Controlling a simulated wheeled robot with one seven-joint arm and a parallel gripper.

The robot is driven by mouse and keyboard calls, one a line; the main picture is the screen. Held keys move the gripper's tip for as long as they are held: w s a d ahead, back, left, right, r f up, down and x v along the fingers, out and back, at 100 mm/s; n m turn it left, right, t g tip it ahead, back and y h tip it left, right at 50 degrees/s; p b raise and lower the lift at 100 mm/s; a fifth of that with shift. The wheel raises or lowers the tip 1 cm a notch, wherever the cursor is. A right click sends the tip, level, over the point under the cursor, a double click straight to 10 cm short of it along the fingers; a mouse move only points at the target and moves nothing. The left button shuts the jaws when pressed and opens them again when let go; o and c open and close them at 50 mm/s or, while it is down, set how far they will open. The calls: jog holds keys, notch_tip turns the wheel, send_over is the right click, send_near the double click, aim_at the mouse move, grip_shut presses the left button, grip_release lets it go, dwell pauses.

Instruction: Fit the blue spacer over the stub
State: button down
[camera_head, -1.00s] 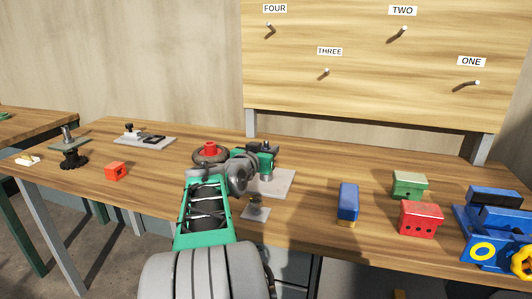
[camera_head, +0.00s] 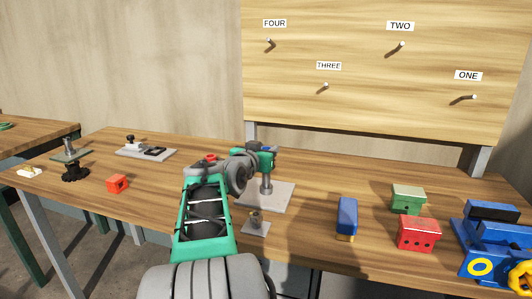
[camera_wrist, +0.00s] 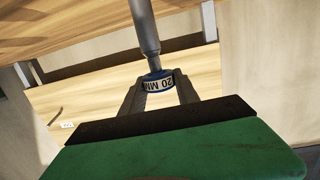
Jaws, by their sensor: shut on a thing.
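The blue spacer (camera_wrist: 153,76), a short ring with a white band reading 20 MM, is between the fingers of my gripper (camera_wrist: 158,92) in the wrist view. My gripper is shut on it. The grey metal stub (camera_wrist: 147,35) meets the spacer's far face there; I cannot tell whether the spacer is around its end or only touching it. In the head view the stub (camera_head: 267,184) stands upright on a pale square plate (camera_head: 284,197). My gripper (camera_head: 267,167) is at its top, and the spacer is too small to make out there.
A small pale plate with a short post (camera_head: 256,222) stands in front. A blue block (camera_head: 347,214), a green box (camera_head: 408,198), a red box (camera_head: 418,233) and a blue vise (camera_head: 490,240) stand to the right. An orange-red block (camera_head: 117,183) lies left. A pegboard (camera_head: 350,60) rises behind.

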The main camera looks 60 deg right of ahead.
aim_at(265, 179)
jog(key=shift+r, duration=0.55)
jog(key=shift+b, duration=0.75)
dwell(1.3)
jog(key=shift+f+b, duration=4.5)
jog(key=shift+f, duration=0.6)
jog(key=c, duration=1.2)
grip_release()
jog(key=o, duration=0.4)
jog(key=shift+f, duration=0.1)
jog(key=shift+f, duration=0.1)
jog(key=shift+a, duration=0.1)
jog(key=a, duration=0.2)
jog(key=a+r, duration=0.1)
jog(key=a, duration=0.2)
jog(key=a+p, duration=0.1)
jog(key=a, duration=0.1)
jog(key=shift+s+a+r, duration=0.25)
jog(key=shift+s+r, duration=0.05)
jog(key=shift+s, duration=0.1)
